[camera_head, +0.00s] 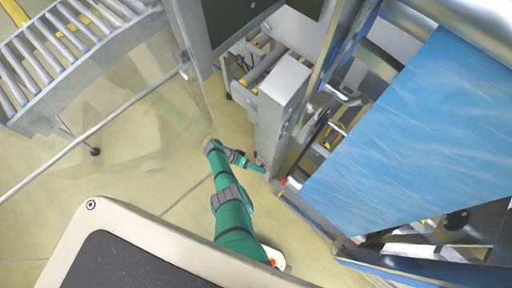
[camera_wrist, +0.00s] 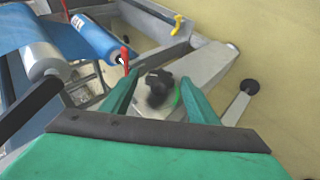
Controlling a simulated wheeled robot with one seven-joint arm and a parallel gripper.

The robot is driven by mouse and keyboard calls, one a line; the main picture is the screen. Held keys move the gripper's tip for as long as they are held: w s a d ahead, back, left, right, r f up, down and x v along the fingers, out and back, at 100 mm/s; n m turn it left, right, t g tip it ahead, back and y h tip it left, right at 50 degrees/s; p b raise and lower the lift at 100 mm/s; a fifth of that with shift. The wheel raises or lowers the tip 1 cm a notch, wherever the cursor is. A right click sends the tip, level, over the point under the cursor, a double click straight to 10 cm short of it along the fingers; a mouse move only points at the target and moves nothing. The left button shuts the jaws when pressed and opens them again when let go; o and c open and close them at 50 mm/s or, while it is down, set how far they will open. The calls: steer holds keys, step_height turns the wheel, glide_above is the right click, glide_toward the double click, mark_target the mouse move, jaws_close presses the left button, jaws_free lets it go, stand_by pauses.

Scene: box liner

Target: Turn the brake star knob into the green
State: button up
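The black star knob (camera_wrist: 158,84) sits on a light grey machine panel in the wrist view, with a green patch (camera_wrist: 176,97) just to its right. My gripper (camera_wrist: 158,77) is open, its two green fingers spread to the left and right of the knob. Nothing is held between them. I cannot tell whether either finger touches the knob, or where its pointer stands. In the head view my gripper (camera_head: 263,169) is at the machine's lower grey post, and the knob cannot be made out there.
A red-tipped lever (camera_wrist: 125,58) stands close to the left finger. Blue film rolls (camera_wrist: 92,38) lie at the upper left. In the head view a blue film sheet (camera_head: 400,130) covers the machine's right side. A roller conveyor (camera_head: 70,50) stands at the upper left.

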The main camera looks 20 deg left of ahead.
steer(key=shift+w+r, duration=0.1)
steer(key=shift+r, duration=0.15)
steer(key=s+d+r, duration=0.4)
steer(key=s+r, duration=0.8)
steer(key=s, duration=0.1)
steer(key=shift+s+r, duration=0.25)
steer(key=shift+r, duration=0.05)
stand_by(0.4)
